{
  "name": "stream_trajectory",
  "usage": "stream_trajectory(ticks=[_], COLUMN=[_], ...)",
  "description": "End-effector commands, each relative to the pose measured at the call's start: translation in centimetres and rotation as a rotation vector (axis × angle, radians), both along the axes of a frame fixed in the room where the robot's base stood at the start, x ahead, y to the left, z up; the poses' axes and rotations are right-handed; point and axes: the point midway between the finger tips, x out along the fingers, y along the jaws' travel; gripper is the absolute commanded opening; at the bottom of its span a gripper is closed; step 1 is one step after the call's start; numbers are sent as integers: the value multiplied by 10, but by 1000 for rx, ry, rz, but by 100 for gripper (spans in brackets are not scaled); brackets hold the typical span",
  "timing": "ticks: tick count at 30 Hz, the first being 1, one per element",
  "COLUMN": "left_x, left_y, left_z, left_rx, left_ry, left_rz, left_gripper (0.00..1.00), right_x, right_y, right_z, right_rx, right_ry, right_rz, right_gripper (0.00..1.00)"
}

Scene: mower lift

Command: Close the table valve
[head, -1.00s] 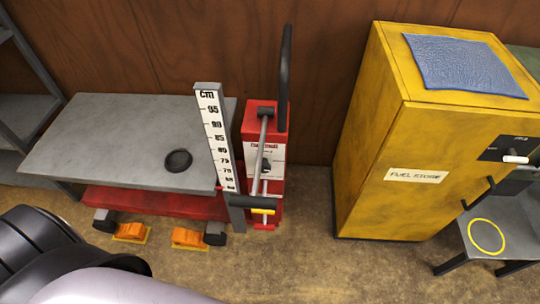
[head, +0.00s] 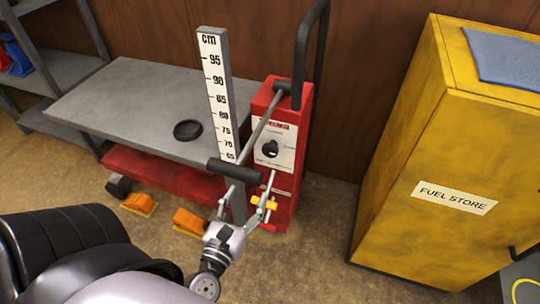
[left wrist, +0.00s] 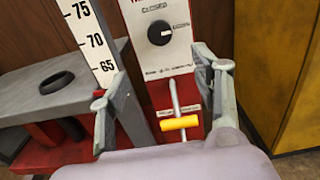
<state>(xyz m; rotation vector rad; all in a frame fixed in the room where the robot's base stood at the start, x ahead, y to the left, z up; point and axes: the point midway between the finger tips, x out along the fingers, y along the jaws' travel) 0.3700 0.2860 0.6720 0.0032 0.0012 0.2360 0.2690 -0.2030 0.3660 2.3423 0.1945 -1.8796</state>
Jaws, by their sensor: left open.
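The red pump unit (head: 278,200) stands at the right end of the lift table. Its white panel bears a black round knob (head: 270,149); in the left wrist view the knob (left wrist: 160,33) has a white mark pointing right, with the word "CLOSED" above it. Below the panel, a thin grey rod ends in a yellow T-handle (head: 264,204), which also shows in the left wrist view (left wrist: 180,123). My left gripper (head: 244,195) is open and empty in front of the unit, fingers spread. In the wrist view the yellow handle appears between them; contact is not clear. My right gripper is not in view.
A black-gripped lever (head: 236,170) slants across the pump's front, close to my left fingers. The cm scale (head: 217,90) stands beside the grey tabletop (head: 120,100). Orange wedges (head: 188,220) lie on the floor. A yellow fuel store cabinet (head: 415,225) stands right, past clear floor.

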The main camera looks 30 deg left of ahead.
Motion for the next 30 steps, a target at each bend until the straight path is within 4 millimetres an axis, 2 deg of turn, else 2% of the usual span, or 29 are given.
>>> stream_trajectory(ticks=[5, 15, 21, 25, 30], left_x=[24, 94, 133, 151, 164], left_y=[6, 23, 31, 36, 39], left_z=[5, 4, 3, 2, 1], left_rx=[2, -2, -3, -2, -3], left_ry=[-7, -7, -5, -4, -2], left_rz=[3, 3, 1, 1, 0], left_gripper=[58, 58, 58, 58, 58], right_x=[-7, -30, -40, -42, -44], right_y=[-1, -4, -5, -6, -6], right_z=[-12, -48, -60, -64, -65], right_rx=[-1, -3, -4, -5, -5], right_ry=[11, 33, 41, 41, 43], right_rz=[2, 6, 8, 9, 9], right_gripper=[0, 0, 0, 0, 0])
